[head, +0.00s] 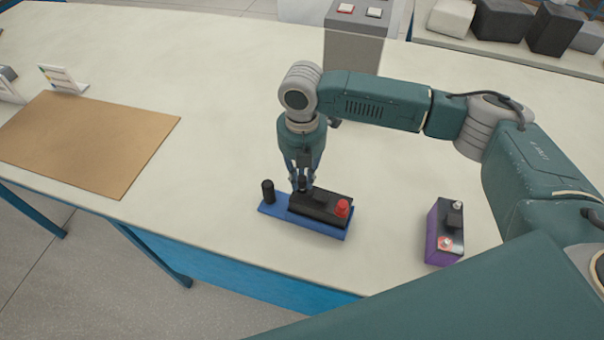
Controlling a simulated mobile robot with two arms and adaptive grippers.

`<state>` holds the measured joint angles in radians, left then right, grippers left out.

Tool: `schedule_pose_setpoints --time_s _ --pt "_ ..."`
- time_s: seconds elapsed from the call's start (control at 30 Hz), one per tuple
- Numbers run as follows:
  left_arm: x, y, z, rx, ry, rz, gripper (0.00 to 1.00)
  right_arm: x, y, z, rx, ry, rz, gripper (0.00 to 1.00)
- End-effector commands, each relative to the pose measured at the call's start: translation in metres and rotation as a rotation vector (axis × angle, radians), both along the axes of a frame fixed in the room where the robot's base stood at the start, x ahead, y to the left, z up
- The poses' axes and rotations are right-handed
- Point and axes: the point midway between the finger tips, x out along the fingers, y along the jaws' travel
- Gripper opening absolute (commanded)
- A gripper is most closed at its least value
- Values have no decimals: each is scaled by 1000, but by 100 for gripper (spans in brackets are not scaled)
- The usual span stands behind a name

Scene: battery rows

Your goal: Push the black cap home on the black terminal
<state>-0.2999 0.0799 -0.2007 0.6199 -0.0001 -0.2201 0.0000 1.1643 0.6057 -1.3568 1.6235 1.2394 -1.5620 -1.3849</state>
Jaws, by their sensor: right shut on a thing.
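A black battery (318,208) lies on a blue tray (270,211) near the front edge of the table. A red cap (342,208) sits at the battery's right end. My right gripper (303,183) points down over the battery's left end, where the black terminal would be. It is shut on a small dark piece, seemingly the black cap (303,185). The fingers and the dark colours hide whether the cap is fully seated on the terminal. My left gripper is not in view.
A black upright cylinder (268,191) stands on the tray's left end. A purple and black battery (444,232) stands to the right. A brown mat (85,143) lies at the left. A grey box with buttons (354,35) stands at the back.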

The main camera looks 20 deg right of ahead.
Motion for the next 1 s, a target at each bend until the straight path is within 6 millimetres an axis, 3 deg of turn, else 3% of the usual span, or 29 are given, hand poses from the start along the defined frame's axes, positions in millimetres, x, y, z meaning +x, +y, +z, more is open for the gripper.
schedule_pose_setpoints --time_s 1.0 --pt "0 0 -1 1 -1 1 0 0 0 -7 -1 1 -1 6"
